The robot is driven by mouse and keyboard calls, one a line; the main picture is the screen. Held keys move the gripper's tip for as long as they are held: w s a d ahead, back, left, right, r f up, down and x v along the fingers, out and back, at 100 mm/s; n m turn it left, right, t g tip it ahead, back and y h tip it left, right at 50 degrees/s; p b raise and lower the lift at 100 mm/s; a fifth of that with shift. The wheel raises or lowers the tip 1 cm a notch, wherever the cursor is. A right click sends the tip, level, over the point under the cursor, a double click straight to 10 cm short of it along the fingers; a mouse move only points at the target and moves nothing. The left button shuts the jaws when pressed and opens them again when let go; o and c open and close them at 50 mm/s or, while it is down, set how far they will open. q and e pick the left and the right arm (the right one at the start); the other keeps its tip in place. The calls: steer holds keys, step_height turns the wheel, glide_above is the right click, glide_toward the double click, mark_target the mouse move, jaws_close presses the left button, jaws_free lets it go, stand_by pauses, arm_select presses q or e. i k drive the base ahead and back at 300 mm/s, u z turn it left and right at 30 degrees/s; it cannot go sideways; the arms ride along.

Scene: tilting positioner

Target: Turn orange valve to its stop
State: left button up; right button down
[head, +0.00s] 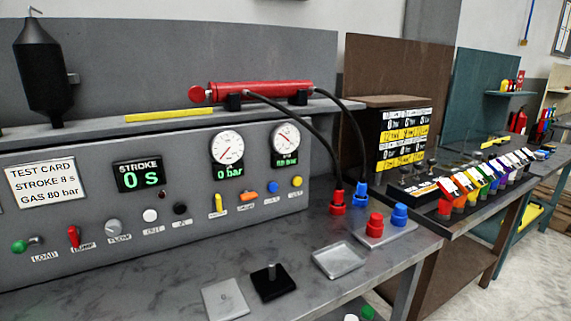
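The orange valve (249,196) is a small handle low on the right part of the grey front panel. Its handle lies nearly level, and a small label too small to read is below it. A yellow valve handle (219,202) beside it on the left stands upright. To its right are a blue knob (272,186) and a yellow knob (297,181). Neither of my grippers shows in the head view, and nothing touches the orange valve.
Two round gauges (227,146) and a green "0 s" display (139,176) sit above the knobs. A red cylinder (260,92) lies on the shelf, its black hoses reaching red and blue couplings (360,194).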

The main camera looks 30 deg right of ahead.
mark_target(247, 195)
steer(key=z, duration=2.05)
steer(key=k, duration=0.35)
steer(key=u, duration=0.2)
